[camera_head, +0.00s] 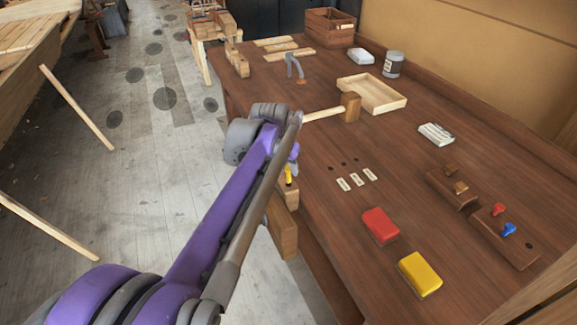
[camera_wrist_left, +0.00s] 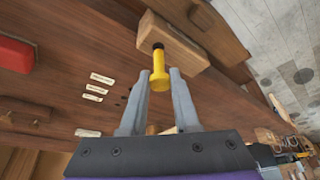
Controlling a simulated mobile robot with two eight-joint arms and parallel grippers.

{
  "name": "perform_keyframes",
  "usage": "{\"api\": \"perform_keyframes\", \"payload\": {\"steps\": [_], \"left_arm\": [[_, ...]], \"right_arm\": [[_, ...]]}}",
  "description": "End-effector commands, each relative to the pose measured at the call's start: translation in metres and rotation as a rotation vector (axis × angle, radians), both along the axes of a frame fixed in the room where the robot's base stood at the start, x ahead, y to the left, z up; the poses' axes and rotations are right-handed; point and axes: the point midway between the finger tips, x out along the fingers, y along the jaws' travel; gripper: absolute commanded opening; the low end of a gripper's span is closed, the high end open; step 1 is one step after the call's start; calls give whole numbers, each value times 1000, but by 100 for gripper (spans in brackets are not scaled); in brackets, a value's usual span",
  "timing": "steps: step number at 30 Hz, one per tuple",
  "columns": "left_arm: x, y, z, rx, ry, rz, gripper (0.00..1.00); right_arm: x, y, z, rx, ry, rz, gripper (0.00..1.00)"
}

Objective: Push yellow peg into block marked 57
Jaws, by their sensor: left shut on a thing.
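The yellow peg (camera_wrist_left: 159,70) is between the fingers of my left gripper (camera_wrist_left: 161,80), which is shut on it. Its narrow end points at a dark hole in a light wooden block (camera_wrist_left: 182,48); I cannot tell how deep it sits. In the head view the yellow peg (camera_head: 288,174) shows as a small spot beside my left wrist, above a wooden block (camera_head: 290,195) at the bench's left edge. My left gripper is mostly hidden there by my arm. I cannot read a number on the block. My right gripper is not in view.
On the bench (camera_head: 320,215) are three white labels (camera_head: 356,180) near small holes, a red box (camera_head: 380,226), a yellow box (camera_head: 420,274) and a dark rack (camera_head: 510,245) with red and blue pegs. A mallet (camera_head: 350,107) lies near a shallow tray (camera_head: 385,95).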

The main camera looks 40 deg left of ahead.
Motion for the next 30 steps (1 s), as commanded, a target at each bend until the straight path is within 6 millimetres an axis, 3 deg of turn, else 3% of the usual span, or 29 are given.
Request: {"api": "perform_keyframes", "payload": {"steps": [30], "left_arm": [[0, 0, -8, 0, 0, 0, 0]], "right_arm": [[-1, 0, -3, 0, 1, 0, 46]]}}
